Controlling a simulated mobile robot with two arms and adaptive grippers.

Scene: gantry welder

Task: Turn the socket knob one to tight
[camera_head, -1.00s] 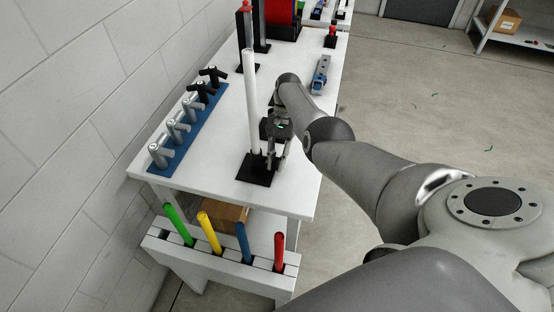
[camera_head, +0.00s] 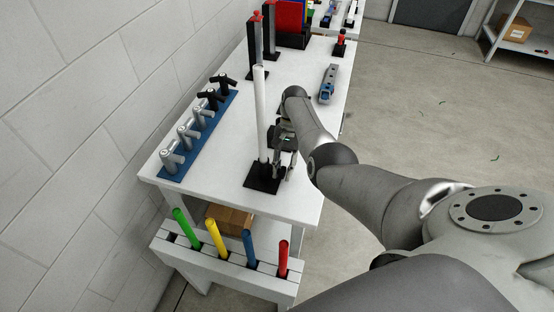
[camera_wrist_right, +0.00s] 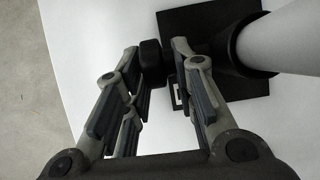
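A white tube (camera_head: 262,115) stands upright in a black socket with a square base (camera_head: 262,185) near the front of the white table. In the right wrist view the tube (camera_wrist_right: 280,42) rises from the socket collar (camera_wrist_right: 247,50). A black knob (camera_wrist_right: 152,63) projects from the socket's side toward my right gripper. My right gripper (camera_head: 285,168) is low beside the socket; its fingers (camera_wrist_right: 157,70) stand apart on either side of the knob. A small gap shows on the right; contact on the left is unclear. The fingers hide the knob in the head view. My left gripper is not seen.
A blue rack (camera_head: 200,135) with grey and black handled pieces lies along the wall side. A grey-blue tool (camera_head: 327,84) lies farther back. A rack (camera_head: 228,258) with green, yellow, blue and red rods stands at the table's front.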

